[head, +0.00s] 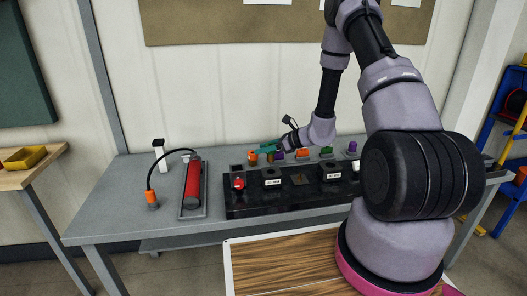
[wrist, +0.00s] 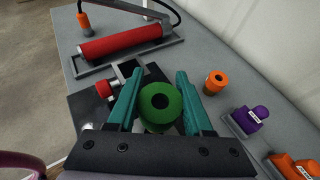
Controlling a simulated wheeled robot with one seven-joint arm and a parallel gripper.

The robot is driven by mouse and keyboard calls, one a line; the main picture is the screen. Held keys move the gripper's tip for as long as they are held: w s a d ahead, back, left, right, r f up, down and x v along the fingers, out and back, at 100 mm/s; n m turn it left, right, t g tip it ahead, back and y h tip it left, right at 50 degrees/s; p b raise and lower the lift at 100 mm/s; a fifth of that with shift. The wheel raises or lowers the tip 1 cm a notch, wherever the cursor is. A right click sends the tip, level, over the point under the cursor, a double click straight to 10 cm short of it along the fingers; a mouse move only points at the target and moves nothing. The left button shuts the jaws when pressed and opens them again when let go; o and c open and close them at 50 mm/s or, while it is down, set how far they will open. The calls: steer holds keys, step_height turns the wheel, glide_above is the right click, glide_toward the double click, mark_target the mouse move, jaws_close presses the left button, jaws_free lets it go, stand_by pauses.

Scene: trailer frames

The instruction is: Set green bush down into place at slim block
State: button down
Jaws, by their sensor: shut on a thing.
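The green bush (wrist: 160,103) is a round green piece with a dark central hole. My gripper (wrist: 159,78) has its teal fingers shut on the bush, one on each side, in the wrist view. In the head view my gripper (head: 268,148) is over the back left part of the black board, and the bush cannot be made out there. Black labelled blocks (head: 272,176) and (head: 333,173) stand on the board; I cannot tell which is the slim block. The bush and fingers hide what lies directly below, so contact is unclear.
The black board (head: 285,205) has a red button (head: 238,183). A red cylinder (head: 193,185) lies in a grey tray to its left. An orange piece (wrist: 215,82) and a purple piece (wrist: 250,119) stand right of my gripper.

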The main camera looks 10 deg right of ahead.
mark_target(265, 170)
steer(key=shift+s+d, duration=0.15)
steer(key=shift+f, duration=0.15)
steer(key=shift+f, duration=2.95)
steer(key=shift+c, duration=1.1)
jaws_free()
